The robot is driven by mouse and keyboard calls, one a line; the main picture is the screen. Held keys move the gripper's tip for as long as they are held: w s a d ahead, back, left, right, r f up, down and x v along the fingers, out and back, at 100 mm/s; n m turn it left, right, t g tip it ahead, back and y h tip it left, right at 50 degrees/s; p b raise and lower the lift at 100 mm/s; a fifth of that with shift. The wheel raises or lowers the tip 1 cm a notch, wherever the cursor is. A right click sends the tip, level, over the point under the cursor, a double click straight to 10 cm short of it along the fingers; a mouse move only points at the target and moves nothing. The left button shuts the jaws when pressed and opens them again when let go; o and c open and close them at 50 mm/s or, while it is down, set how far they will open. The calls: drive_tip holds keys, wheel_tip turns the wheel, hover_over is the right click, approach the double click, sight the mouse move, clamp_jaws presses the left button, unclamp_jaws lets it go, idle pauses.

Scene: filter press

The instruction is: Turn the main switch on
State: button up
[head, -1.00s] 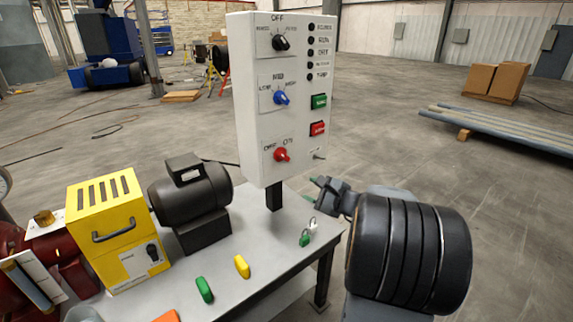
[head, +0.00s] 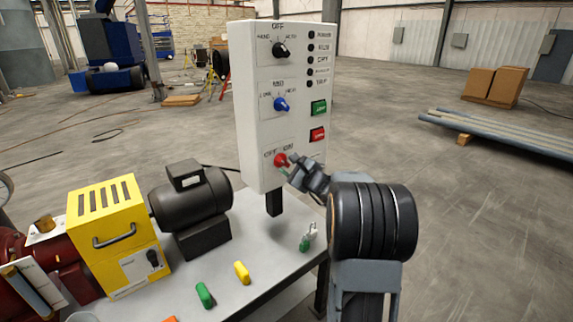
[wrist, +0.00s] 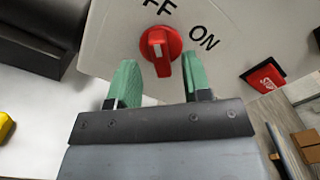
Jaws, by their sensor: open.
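The main switch is a red rotary knob (head: 280,160) low on the white control panel (head: 262,130), with OFF and ON printed above it. In the wrist view the red knob (wrist: 160,46) has a white mark, and its handle stands nearly upright in the picture; OFF is at upper left and ON at upper right. My gripper (head: 287,170) is at the panel's lower part, close to the knob. In the wrist view its green fingertips (wrist: 163,82) are apart, one to each side below the knob, with nothing between them but the knob's lower end near their tips.
Above the red knob are a blue knob (head: 281,104), a black knob (head: 280,50), a green button (head: 318,107) and a red button (head: 317,134). A yellow box (head: 118,235) and a dark motor (head: 190,200) stand on the table left of the panel.

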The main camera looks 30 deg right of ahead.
drive_tip(key=shift+w+a, duration=0.2)
drive_tip(key=shift+w, duration=0.75)
clamp_jaws()
